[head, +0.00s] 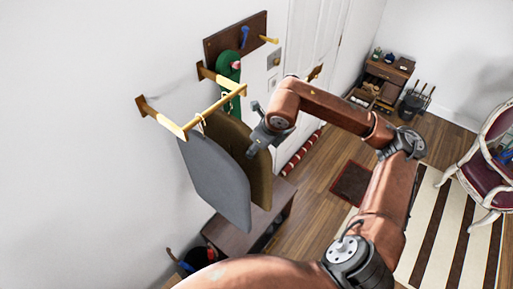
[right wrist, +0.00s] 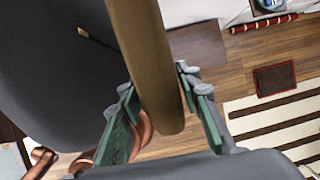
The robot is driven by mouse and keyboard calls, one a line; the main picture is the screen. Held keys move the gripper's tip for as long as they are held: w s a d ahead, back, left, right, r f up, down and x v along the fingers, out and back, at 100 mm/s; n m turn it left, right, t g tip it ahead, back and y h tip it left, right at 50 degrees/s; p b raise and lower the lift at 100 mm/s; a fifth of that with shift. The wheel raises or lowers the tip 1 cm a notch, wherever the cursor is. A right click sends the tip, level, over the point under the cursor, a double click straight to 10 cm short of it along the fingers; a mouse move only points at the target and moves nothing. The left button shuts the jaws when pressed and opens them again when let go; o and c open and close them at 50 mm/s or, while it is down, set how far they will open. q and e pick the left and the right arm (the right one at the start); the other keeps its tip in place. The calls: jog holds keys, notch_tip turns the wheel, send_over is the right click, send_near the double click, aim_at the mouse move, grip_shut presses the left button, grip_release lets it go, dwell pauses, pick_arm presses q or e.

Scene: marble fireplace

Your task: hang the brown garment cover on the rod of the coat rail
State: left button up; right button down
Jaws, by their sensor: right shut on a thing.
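The brown garment cover (head: 262,190) hangs upright beside the grey garment cover, on its right in the head view and partly hidden by it. In the right wrist view the brown cover (right wrist: 141,50) is a slab edge-on between the fingers. My right gripper (head: 262,138) is shut on it near its right edge. The coat rail's brass rod (head: 218,110) runs above both covers. A small hook (head: 203,122) shows at the rod; I cannot tell which cover it belongs to or whether it bears on the rod. My left gripper is not in view.
The grey garment cover (head: 215,180) hangs below the rod, close to the brown one. Brass brackets (head: 160,118) join the rod to the wall. A green item (head: 228,72) hangs behind. A low dark bench (head: 225,237) stands below. Open floor lies to the right.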

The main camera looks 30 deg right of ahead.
jog(key=shift+s+f, duration=0.1)
jog(key=shift+f, duration=0.1)
jog(key=c, duration=1.4)
grip_release()
jog(key=shift+o, duration=0.4)
jog(key=shift+f, duration=0.1)
jog(key=v, duration=1.2)
